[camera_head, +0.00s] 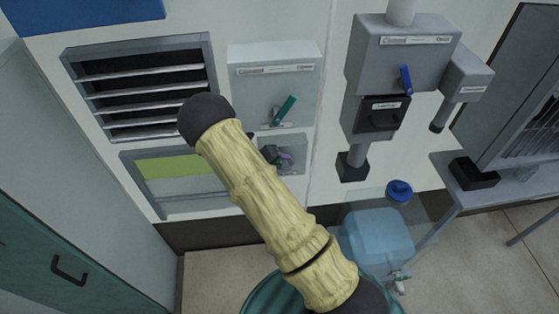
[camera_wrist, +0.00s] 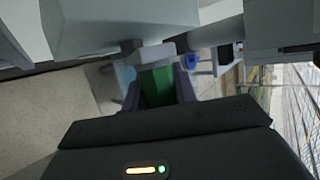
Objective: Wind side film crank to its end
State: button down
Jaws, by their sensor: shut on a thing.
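In the wrist view a green handle (camera_wrist: 157,88) sits between the two dark fingers of my gripper (camera_wrist: 160,78). My gripper is shut on this handle, below a light grey housing (camera_wrist: 120,25). In the head view a pale grey box (camera_head: 299,143) on the wall, beside the film window, has small purple-grey and green parts in front of it. These look like my fingertips at the crank handle. My arm covers most of that spot and the rest of my gripper, so the handle's angle is hard to tell. The yellow-green film (camera_head: 170,164) shows in the upper part of the window.
Above is another grey box (camera_head: 275,80) with a green lever (camera_head: 285,110). A louvred vent (camera_head: 140,85) is at upper left. Grey control boxes (camera_head: 405,48) with a blue lever stand right. A blue-capped tank (camera_head: 378,238) is low right, beside a table (camera_head: 455,200).

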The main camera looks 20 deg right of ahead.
jog(key=shift+s+f, duration=0.3)
jog(key=shift+f, duration=0.1)
jog(key=c, duration=1.3)
grip_release()
jog(key=shift+o, duration=0.8)
jog(key=shift+w+d+r, duration=0.1)
jog(key=shift+w, duration=0.1)
jog(key=shift+a+r, duration=0.15)
jog(key=shift+a, duration=0.05)
jog(key=shift+s+a+b, duration=0.1)
jog(key=shift+a+b, duration=0.05)
jog(key=shift+b, duration=0.25)
jog(key=s+a+b, duration=0.4)
jog(key=a, duration=0.7)
jog(key=shift+a+r, duration=0.25)
jog(key=shift+a, duration=0.1)
